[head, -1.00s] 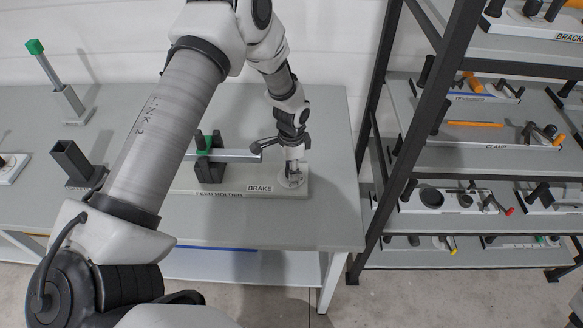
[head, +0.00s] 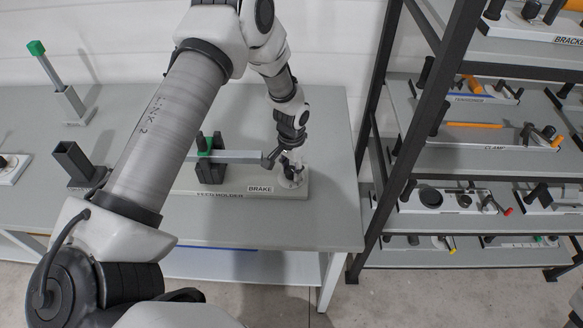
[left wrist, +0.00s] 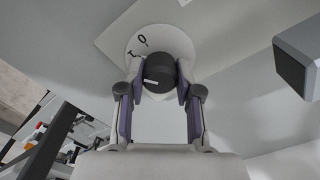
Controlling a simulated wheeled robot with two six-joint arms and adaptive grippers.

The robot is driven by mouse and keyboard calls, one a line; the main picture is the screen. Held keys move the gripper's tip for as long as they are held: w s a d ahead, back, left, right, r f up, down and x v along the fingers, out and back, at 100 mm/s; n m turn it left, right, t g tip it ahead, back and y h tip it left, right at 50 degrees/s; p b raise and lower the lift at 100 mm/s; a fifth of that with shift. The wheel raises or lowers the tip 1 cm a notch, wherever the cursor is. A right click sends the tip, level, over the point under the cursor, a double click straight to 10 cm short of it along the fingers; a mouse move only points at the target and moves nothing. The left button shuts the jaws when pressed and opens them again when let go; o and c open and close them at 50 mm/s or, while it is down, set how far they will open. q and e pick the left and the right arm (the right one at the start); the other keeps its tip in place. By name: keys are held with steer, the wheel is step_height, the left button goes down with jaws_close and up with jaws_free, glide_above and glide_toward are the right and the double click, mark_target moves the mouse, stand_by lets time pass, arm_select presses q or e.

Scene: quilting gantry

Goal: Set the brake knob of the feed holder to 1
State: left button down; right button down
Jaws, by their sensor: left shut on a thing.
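The feed holder's white base plate (head: 225,190) lies on the grey table, with a BRAKE label (head: 260,189) at its right part. The brake's round pale dial (head: 302,180) is at the plate's right end, partly hidden by my left gripper (head: 291,172). In the left wrist view, the black brake knob (left wrist: 159,72) sits between the fingers of my left gripper (left wrist: 160,88), which is shut on it. The white dial (left wrist: 178,42) carries dark marks at its upper left, including a 0. A short white line is on the knob; which mark it points to is unclear.
A grey bar (head: 240,156) in a black stand with a green clamp (head: 204,145) runs close to the left gripper. A dark square post (head: 75,160) stands at left. A black-framed shelf rack (head: 385,150) is right of the table.

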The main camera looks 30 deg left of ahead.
mark_target(291, 168)
arm_select(q)
steer(key=shift+s+f+n, duration=0.2)
steer(key=shift+n, duration=0.1)
steer(key=c, duration=0.9)
jaws_free()
steer(key=shift+o, duration=0.6)
steer(key=shift+w, duration=0.1)
step_height(291, 168, up, 12)
